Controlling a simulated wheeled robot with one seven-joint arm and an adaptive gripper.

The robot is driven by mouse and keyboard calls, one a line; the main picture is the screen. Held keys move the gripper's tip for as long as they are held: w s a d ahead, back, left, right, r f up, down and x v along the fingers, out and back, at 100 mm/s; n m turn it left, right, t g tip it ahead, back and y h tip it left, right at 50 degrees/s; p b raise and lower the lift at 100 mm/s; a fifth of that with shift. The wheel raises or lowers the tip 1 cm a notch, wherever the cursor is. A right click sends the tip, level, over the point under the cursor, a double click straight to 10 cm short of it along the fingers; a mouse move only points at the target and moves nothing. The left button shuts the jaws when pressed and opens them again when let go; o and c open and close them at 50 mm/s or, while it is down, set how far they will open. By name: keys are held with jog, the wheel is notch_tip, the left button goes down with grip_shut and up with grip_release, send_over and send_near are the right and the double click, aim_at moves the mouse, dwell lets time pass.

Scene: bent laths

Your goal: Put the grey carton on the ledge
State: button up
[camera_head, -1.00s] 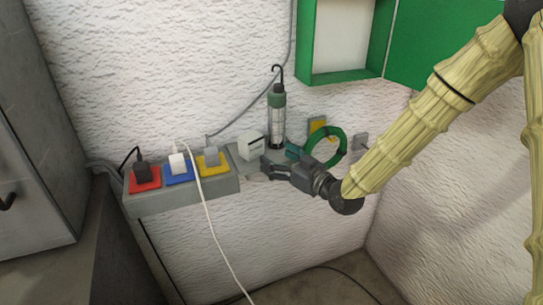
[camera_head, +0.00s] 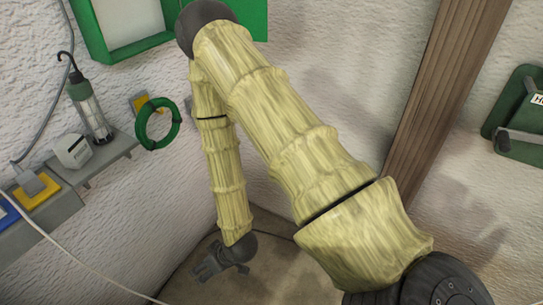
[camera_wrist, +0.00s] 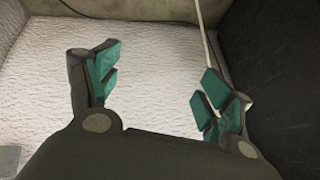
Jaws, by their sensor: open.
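The grey carton (camera_head: 73,151), a small pale box, stands on the grey ledge (camera_head: 112,153) on the wall at the left of the head view. It is upright, between the socket box and the lamp. My gripper (camera_head: 207,272) hangs well below and to the right of the ledge, low over the floor and apart from the carton. In the wrist view my gripper (camera_wrist: 155,78) is open, with nothing between its teal pads. The carton does not show there.
A hand lamp (camera_head: 92,112) stands on the ledge, with a green ring (camera_head: 158,123) at its right end. Plugs and coloured sockets (camera_head: 38,189) are to the left. A white cable (camera_wrist: 207,45) runs past my gripper. A wooden post (camera_head: 445,95) and green case (camera_head: 520,115) are right.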

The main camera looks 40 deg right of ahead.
jog(key=s+d+f+m+g+h, duration=0.1)
jog(key=s+d+f+g, duration=0.1)
jog(key=s, duration=0.8)
jog(key=s+d+f+m+g+h, duration=0.1)
jog(key=s+d+f, duration=0.4)
jog(key=s, duration=0.6)
jog(key=f+g+h, duration=0.1)
jog(key=g, duration=0.1)
jog(key=shift+g, duration=0.3)
